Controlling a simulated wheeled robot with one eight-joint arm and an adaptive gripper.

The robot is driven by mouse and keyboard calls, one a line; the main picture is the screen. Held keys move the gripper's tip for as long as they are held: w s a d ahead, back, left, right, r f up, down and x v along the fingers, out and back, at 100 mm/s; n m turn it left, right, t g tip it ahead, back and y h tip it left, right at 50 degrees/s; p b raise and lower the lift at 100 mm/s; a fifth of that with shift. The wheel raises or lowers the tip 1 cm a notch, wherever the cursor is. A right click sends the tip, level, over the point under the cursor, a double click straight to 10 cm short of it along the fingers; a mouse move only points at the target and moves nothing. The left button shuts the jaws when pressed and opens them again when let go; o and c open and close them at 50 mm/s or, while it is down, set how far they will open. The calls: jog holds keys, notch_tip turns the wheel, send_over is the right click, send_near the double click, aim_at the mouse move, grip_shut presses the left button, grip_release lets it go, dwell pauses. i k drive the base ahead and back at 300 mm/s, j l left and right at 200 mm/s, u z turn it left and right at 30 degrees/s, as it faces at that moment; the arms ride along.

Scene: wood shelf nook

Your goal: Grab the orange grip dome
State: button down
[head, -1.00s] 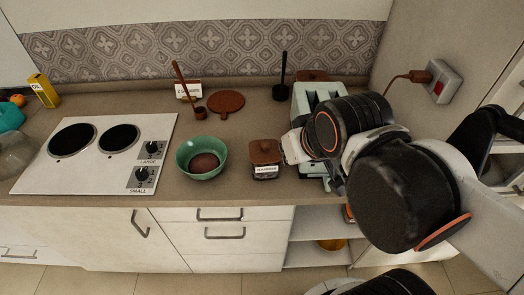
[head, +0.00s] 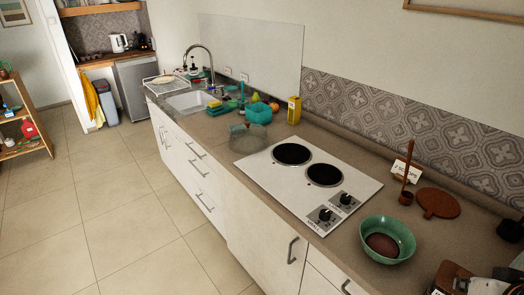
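I do not clearly make out an orange grip dome in the head view. A clear, dome-like glass piece (head: 247,139) sits on the counter left of the hob, but I cannot see an orange grip on it. A small round orange thing (head: 274,107) lies behind the teal container (head: 258,112); it looks like fruit. A pale and dark part, probably of my gripper or arm, shows at the bottom right edge, by the brown-lidded jar. The fingertips cannot be made out, so I cannot tell whether the gripper is open or shut.
The white two-plate hob (head: 280,179), green bowl (head: 387,240), brown-lidded jar (head: 455,277) and brown disc (head: 439,203) stand on the counter. A yellow box (head: 294,110) is behind the hob. The sink (head: 190,103) is farther left. The tiled floor (head: 110,215) is clear; a wooden shelf unit (head: 22,128) stands far left.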

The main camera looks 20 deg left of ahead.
aim_at(248, 138)
jog(key=u, duration=1.25)
jog(key=i+j, duration=0.3)
jog(key=i, duration=0.25)
jog(key=i+j, duration=0.3)
jog(key=i, duration=0.2)
jog(key=i+j+z, duration=0.1)
jog(key=i+j, duration=0.15)
jog(key=i, duration=0.3)
